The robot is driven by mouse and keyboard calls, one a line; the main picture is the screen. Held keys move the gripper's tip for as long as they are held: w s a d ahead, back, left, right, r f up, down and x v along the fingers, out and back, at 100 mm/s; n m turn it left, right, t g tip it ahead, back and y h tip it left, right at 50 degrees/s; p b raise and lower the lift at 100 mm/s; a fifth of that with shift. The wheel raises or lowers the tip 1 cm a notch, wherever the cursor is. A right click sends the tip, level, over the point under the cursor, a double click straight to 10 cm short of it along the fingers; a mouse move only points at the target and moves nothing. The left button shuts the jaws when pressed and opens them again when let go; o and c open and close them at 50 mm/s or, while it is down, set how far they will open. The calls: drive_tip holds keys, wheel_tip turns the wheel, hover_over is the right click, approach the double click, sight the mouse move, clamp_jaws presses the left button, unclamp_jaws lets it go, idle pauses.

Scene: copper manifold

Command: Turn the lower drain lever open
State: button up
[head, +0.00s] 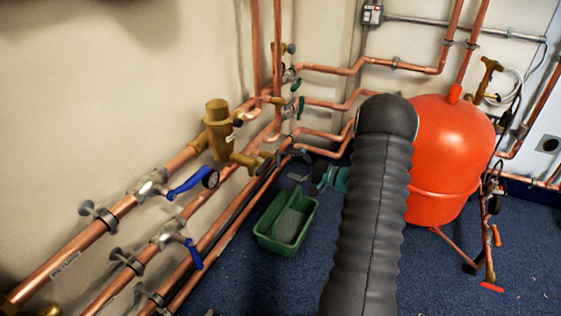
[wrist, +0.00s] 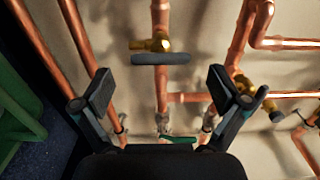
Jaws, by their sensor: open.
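In the wrist view a dark grey bar lever (wrist: 161,58) sits on a brass valve (wrist: 156,43) on a copper pipe. It lies crosswise to that pipe. I take it for the drain lever, but no label shows. My gripper (wrist: 160,88) is open, with one finger to each side of the pipe. The lever shows beyond the gap between the fingertips, and nothing is held. I cannot tell the remaining distance in depth. In the head view my arm hides part of the area, and I cannot make out this lever clearly there.
Two blue levers, an upper (head: 190,186) and a lower (head: 194,256), stick out from pipes at left. A brass fitting (head: 219,130) stands above. A green tray (head: 262,241) is on the blue floor. A red tank (head: 452,150) stands right of my arm.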

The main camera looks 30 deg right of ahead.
drive_tip(key=v, duration=0.7)
idle(0.5)
